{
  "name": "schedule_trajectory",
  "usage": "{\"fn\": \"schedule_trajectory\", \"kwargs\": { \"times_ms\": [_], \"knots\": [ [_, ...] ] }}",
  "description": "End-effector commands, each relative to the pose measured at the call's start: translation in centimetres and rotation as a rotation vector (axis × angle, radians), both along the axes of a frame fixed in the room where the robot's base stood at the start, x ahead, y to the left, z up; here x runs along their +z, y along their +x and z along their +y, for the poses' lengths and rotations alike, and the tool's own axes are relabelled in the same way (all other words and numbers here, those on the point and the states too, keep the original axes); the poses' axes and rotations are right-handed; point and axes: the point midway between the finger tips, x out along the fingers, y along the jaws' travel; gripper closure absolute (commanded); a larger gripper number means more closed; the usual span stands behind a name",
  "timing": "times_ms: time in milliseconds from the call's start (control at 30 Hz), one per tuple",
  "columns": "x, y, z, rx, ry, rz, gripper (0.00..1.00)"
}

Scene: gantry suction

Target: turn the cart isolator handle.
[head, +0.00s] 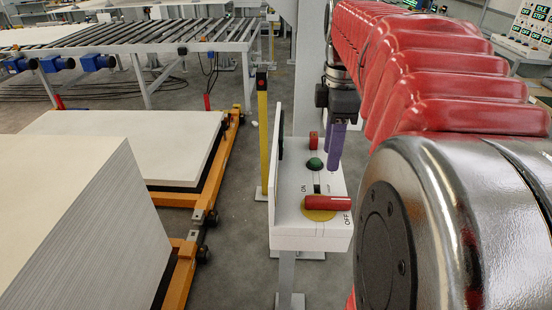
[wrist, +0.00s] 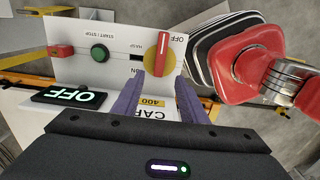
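The cart isolator handle (head: 326,203) is a red bar on a yellow disc on top of a white control box (head: 285,243). In the head view it lies crosswise, its end beside the OFF mark; ON is printed at the left. In the wrist view the handle (wrist: 161,60) points up the picture, just beyond my fingertips. My gripper (head: 335,170) has purple fingers, pointing down over the box behind the handle. In the wrist view my gripper (wrist: 147,78) shows a gap between its fingers, with nothing held. I cannot tell its exact height above the box.
A green button (head: 314,164) and a red block (head: 313,140) sit behind the handle on the box. A display (wrist: 74,97) reads OFF. A yellow post (head: 262,135) stands left of the box. White stacked sheets (head: 75,220) and orange carts (head: 186,265) fill the left.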

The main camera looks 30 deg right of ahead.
Motion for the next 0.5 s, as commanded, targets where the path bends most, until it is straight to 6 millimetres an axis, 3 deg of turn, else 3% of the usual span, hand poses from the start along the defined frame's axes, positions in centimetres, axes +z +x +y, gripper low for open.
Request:
{"fn": "schedule_trajectory", "kwargs": {
  "times_ms": [233,500],
  "knots": [
    [-2.1,0.0,0.1,0.000,0.001,0.002,0.61],
    [-6.2,0.0,0.1,0.002,0.002,0.002,0.61]
  ]
}}
